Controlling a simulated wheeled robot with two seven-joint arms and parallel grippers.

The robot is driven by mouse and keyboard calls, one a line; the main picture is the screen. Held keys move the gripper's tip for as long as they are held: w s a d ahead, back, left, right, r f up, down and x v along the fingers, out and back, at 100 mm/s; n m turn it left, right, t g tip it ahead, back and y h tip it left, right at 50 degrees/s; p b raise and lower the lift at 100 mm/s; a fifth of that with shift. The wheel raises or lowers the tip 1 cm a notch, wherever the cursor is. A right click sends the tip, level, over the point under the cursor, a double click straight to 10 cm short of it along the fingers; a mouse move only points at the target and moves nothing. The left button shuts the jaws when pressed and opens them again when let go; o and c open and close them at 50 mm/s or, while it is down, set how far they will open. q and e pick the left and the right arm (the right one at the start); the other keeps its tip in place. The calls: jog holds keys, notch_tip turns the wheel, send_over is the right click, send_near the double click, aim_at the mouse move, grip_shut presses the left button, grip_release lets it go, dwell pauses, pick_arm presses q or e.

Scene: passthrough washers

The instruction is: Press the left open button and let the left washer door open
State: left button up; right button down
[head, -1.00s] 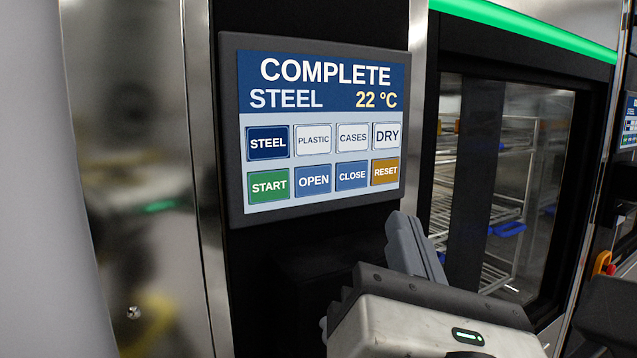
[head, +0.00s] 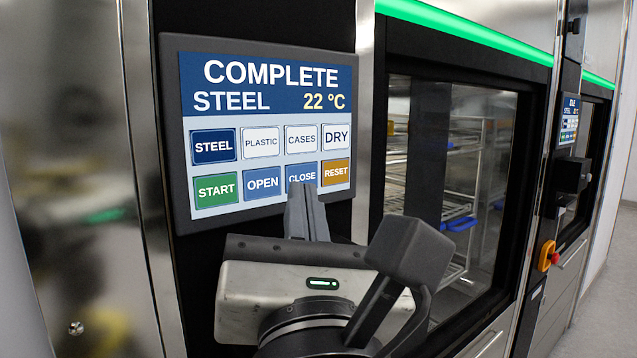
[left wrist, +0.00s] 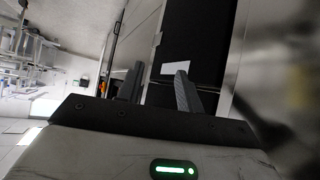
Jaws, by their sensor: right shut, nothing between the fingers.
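The left washer's control panel (head: 262,130) reads COMPLETE, STEEL, 22 °C. Its blue OPEN button (head: 263,181) is fully visible, between the green START button (head: 215,189) and the blue CLOSE button (head: 301,174). The left washer door (head: 450,190), a glass pane in a black frame, looks shut. My right gripper (head: 306,190) is shut and empty. Its fingertips point up and cover the lower part of CLOSE, to the right of OPEN; whether they touch the screen cannot be told. My left gripper (left wrist: 158,78) shows in the left wrist view with fingers apart and nothing between them.
A green light strip (head: 470,30) runs above the door. Racks (head: 455,205) show behind the glass. A second panel (head: 569,120) and an orange-red switch (head: 547,256) are farther right. Open floor (head: 605,260) lies at the right edge.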

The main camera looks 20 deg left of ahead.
aim_at(277, 170)
jog(key=shift+w+a, duration=0.6)
jog(key=shift+a, duration=0.15)
jog(key=shift+w+a, duration=0.55)
jog(key=shift+a, duration=0.2)
jog(key=shift+w, duration=0.1)
dwell(0.9)
jog(key=shift+w+a, duration=0.2)
jog(key=shift+a, duration=0.1)
